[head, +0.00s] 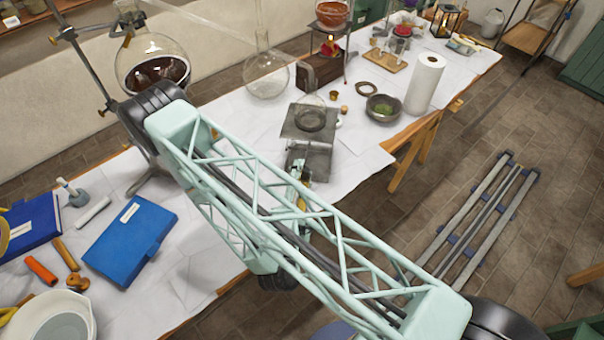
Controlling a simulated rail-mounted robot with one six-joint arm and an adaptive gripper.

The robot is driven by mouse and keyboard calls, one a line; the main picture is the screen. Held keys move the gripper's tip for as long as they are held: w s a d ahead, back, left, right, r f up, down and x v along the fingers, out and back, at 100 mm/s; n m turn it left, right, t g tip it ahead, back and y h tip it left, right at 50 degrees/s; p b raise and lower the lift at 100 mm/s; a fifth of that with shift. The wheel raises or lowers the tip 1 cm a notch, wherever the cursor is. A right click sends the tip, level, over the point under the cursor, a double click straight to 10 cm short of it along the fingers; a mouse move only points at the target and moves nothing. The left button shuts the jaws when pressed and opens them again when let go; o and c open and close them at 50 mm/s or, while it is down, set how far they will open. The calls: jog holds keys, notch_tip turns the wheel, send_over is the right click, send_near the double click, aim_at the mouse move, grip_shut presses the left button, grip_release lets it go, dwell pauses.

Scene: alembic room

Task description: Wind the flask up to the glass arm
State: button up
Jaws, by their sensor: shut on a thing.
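A lab jack (296,132) stands near the table's front edge, its top plate raised above its base. A dark round support sits on the plate, with a small, faint clear glass flask (311,101) on it. A thin glass arm (205,22) slants down to the right from the upper left and ends behind the jack; the gap between it and the flask is hard to judge. My gripper (301,178) is at the jack's front, low down, partly hidden behind my arm. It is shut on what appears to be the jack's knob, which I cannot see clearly.
A large flask of dark liquid (152,70) hangs by a metal stand at left. A clear long-necked flask (266,78) stands behind the jack. A bowl (382,108) and paper roll (426,84) are to its right. A blue box (128,240) lies front left.

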jog(key=shift+m, duration=1.2)
jog(key=o, duration=0.9)
jog(key=shift+s+a, duration=0.1)
jog(key=shift+s, duration=0.1)
jog(key=shift+v, duration=5.75)
jog(key=shift+s, duration=0.1)
